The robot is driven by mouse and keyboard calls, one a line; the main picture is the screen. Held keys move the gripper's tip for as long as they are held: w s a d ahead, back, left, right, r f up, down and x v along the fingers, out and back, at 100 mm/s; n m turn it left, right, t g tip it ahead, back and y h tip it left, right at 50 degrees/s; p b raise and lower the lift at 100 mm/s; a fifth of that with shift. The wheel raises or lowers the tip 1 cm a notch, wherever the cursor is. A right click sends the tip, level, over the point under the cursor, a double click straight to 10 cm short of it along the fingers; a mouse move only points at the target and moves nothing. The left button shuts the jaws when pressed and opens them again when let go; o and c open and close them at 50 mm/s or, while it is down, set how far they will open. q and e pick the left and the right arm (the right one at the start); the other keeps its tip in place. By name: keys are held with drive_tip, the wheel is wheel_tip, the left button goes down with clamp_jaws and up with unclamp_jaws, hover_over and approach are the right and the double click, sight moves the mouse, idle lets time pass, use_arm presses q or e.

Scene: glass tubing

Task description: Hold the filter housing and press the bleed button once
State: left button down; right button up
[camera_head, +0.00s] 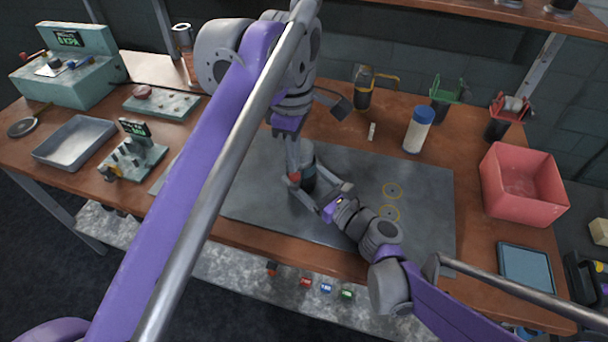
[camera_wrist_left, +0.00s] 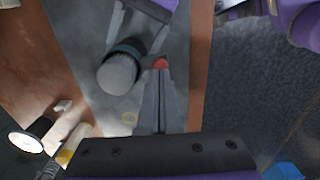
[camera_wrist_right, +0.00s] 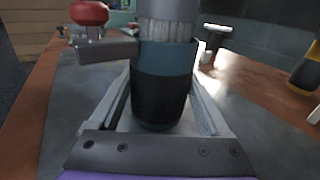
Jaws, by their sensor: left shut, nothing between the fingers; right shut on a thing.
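The filter housing (camera_head: 308,166) is a dark cylinder with a teal band and grey cap, upright on the grey mat (camera_head: 260,200). The red bleed button (camera_wrist_right: 90,12) sits on a short grey side arm of the housing (camera_wrist_right: 160,95). My right gripper (camera_head: 330,206) is shut around the housing's lower body, one finger on each side in the right wrist view. My left gripper (camera_head: 293,168) points down with its fingers shut and empty, tips at the red button (camera_wrist_left: 160,63) in the left wrist view. I cannot tell whether they touch it.
A white bottle with a blue cap (camera_head: 418,130) and a pink bin (camera_head: 522,185) stand at the right. A metal tray (camera_head: 75,142) and teal instruments (camera_head: 70,65) are at the left.

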use_arm(q)
drive_tip(key=shift+f, duration=0.15)
drive_tip(key=shift+f, duration=0.95)
drive_tip(key=shift+r, duration=0.8)
drive_tip(key=shift+r, duration=0.1)
drive_tip(key=shift+r, duration=2.9)
